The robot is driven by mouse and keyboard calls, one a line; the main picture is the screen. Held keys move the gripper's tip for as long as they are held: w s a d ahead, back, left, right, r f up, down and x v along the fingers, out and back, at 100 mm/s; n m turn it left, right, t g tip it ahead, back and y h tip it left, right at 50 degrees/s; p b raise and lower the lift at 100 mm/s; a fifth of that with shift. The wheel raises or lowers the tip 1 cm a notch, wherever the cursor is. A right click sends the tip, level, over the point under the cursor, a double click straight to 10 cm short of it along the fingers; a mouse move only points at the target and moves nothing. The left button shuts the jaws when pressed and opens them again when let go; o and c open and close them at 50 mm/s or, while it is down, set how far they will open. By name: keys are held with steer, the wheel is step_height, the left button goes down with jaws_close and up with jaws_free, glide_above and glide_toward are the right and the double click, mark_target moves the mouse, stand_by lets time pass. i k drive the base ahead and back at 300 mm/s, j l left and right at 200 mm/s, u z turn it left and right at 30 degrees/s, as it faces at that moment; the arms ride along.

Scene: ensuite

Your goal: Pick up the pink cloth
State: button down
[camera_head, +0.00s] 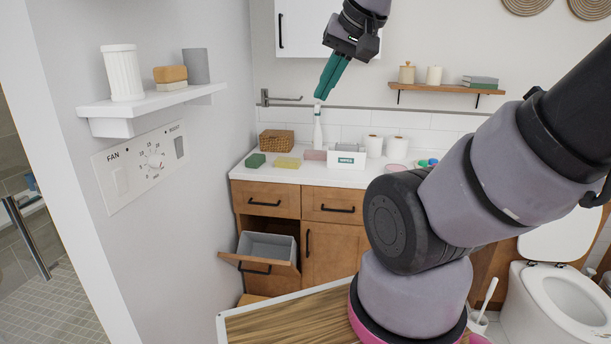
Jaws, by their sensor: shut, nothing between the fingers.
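A small flat pink item (315,155), which looks like the folded pink cloth, lies on the white counter between a yellow folded cloth (288,162) and a white box with a green label (346,159). My gripper (319,98), with teal fingers, is shut and empty. It points down, well above the counter, and shows over the top of a white bottle (318,133) behind the pink item. I cannot tell how far apart gripper and bottle are in depth.
A green block (255,160), a wicker basket (277,140), white rolls (374,146) and a pink round item (396,168) stand on the counter. A lower drawer (268,247) hangs open. Wall shelves are at left (150,101) and right (447,88). A toilet (558,300) is at right.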

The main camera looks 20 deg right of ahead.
mark_target(308, 154)
steer(key=z, duration=2.3)
steer(key=u, duration=1.75)
steer(key=i+l+u, duration=0.55)
steer(key=l, duration=0.3)
steer(key=i+l+u, duration=0.35)
steer(key=l, duration=0.35)
steer(key=i+l+u, duration=0.15)
steer(key=l, duration=0.25)
